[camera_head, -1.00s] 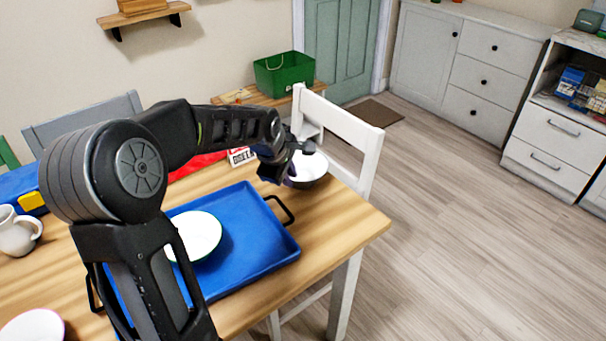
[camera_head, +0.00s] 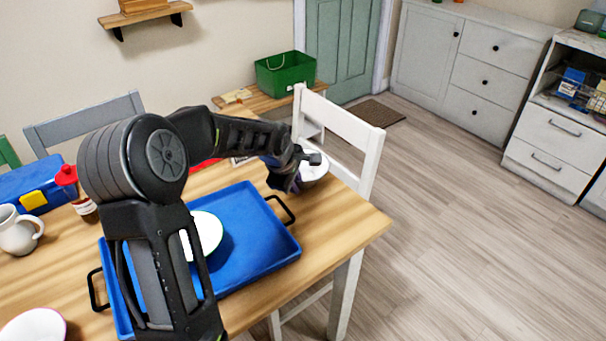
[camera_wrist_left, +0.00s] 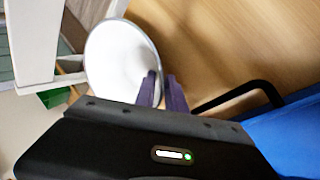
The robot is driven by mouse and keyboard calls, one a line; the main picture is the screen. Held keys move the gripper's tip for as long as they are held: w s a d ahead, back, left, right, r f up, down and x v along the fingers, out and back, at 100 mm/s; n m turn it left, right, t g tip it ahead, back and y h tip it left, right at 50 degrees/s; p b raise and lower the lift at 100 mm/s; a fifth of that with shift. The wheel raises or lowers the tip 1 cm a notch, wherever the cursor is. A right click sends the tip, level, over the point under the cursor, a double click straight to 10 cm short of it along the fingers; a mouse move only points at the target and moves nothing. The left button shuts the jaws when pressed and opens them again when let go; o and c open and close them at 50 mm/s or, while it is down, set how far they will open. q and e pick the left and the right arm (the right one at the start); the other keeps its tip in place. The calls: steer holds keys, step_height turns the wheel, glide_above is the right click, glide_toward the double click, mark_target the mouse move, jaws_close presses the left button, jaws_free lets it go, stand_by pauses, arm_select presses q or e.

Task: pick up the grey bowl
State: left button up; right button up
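The grey bowl (camera_head: 318,168), pale inside and darker outside, stands at the right end of the wooden table. My left gripper (camera_head: 292,184) is at its near-left side and covers part of it. In the left wrist view the bowl (camera_wrist_left: 115,62) shows its pale inside. The two purple fingers of my left gripper (camera_wrist_left: 163,90) are a little apart there, one over the bowl's inside and one just outside its rim. Whether they touch the rim is not clear. My right gripper is not in view.
A blue tray (camera_head: 262,252) with a white dish (camera_head: 208,232) lies beside the bowl. A white chair (camera_head: 350,135) stands close behind it. A mug (camera_head: 15,232), a red-topped bottle (camera_head: 68,178) and another pale dish (camera_head: 35,326) are at the left. The table's right corner is clear.

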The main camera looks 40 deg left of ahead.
arm_select(q)
steer(key=shift+c, duration=0.3)
jaws_close()
stand_by(1.2)
steer(key=shift+r, duration=0.15)
step_height(320, 180, up, 10)
stand_by(0.6)
stand_by(0.5)
